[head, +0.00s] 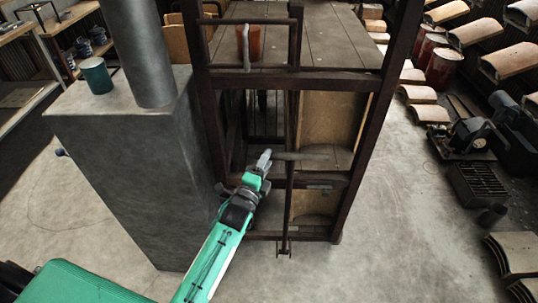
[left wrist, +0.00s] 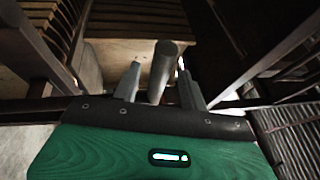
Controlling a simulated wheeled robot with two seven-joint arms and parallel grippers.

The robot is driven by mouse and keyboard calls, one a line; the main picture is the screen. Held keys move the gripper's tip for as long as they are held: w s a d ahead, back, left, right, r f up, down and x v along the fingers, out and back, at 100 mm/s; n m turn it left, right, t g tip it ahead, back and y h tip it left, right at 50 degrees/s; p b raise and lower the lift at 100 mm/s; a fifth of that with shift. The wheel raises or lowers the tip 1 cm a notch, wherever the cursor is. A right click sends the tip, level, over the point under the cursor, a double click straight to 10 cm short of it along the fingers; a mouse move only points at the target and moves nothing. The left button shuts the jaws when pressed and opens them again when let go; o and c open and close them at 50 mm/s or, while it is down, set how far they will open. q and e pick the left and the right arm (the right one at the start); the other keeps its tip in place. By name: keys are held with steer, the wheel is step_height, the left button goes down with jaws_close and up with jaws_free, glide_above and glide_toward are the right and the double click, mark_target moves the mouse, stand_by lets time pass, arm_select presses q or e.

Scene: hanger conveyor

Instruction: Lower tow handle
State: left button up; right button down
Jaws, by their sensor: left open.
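The tow handle (head: 288,200) is a dark upright bar at the front of the brown cart frame, with its foot at a bracket low down. A greyish round crossbar (head: 310,155) sits at its top. My left gripper (head: 264,160) is at the left end of this crossbar. In the left wrist view the round crossbar (left wrist: 164,65) shows end-on between the two fingers of my left gripper (left wrist: 159,72). The fingers stand open, with a visible gap on both sides of it. My right gripper is not in view.
A grey block with a pipe (head: 135,165) stands close left of my left arm, with a green cup (head: 96,75) on top. The cart (head: 330,81) carries a red pot (head: 248,45). Bare floor (head: 390,220) lies to the right and in front.

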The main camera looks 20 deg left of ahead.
arm_select(q)
steer(key=shift+x, duration=1.3)
steer(key=shift+c, duration=0.2)
jaws_close()
steer(key=shift+s+f, duration=0.1)
